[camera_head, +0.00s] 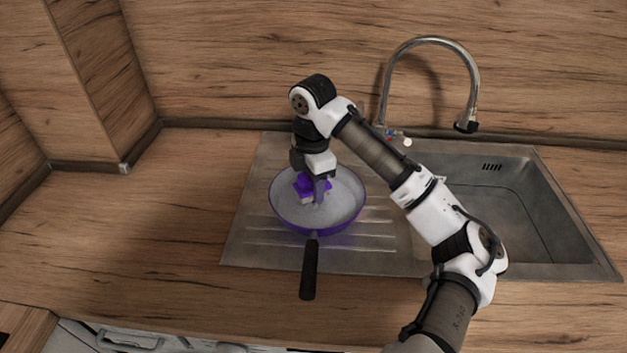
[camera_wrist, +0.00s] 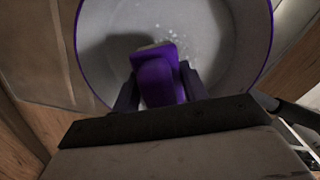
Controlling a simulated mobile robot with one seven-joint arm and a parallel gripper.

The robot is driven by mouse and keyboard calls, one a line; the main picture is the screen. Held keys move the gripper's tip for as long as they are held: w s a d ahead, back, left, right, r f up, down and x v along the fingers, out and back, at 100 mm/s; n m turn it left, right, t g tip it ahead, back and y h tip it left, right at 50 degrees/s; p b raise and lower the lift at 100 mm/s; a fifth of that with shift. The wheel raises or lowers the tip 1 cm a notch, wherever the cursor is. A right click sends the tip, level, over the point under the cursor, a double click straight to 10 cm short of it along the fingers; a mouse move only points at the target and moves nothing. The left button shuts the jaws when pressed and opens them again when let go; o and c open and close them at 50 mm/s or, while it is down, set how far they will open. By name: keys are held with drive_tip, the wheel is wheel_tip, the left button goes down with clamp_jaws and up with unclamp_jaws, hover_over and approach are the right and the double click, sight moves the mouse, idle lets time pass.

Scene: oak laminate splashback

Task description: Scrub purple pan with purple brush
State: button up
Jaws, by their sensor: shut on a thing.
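The purple pan (camera_head: 345,207) sits on the ribbed drainboard left of the sink, its black handle (camera_head: 309,268) pointing toward the front. Its inside is light grey with pale specks, and its rim also shows purple in the wrist view (camera_wrist: 263,62). My gripper (camera_head: 317,182) points down over the pan and is shut on the purple brush (camera_head: 304,187). In the wrist view, the purple brush (camera_wrist: 156,78) sits between the two dark fingers, with a pale edge at its far end. The brush is inside the pan's outline; I cannot tell whether its underside touches the pan floor.
The steel sink basin (camera_head: 500,205) is to the right, with a curved faucet (camera_head: 430,42) behind it. The wooden splashback (camera_head: 230,60) stands close behind. The wooden counter (camera_head: 170,215) left of the drainboard is clear.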

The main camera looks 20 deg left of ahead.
drive_tip(key=shift+f+b, duration=0.5)
drive_tip(key=shift+f, duration=0.55)
idle(0.4)
drive_tip(key=shift+a, duration=0.1)
drive_tip(key=shift+w+a+p, duration=0.3)
drive_tip(key=shift+w, duration=0.1)
drive_tip(key=shift+s+d+p, duration=0.4)
drive_tip(key=shift+s+d, duration=0.35)
drive_tip(key=shift+s, duration=0.1)
drive_tip(key=shift+w+a+p, duration=0.35)
drive_tip(key=shift+w+a, duration=0.35)
drive_tip(key=shift+w, duration=0.1)
drive_tip(key=shift+s+d+r+p, duration=0.1)
drive_tip(key=shift+s+d+p, duration=0.3)
drive_tip(key=shift+s+d, duration=0.35)
drive_tip(key=shift+w+a, duration=0.75)
drive_tip(key=shift+w, duration=0.05)
drive_tip(key=shift+s+d+p, duration=0.45)
drive_tip(key=shift+s+d, duration=0.25)
drive_tip(key=shift+s, duration=0.15)
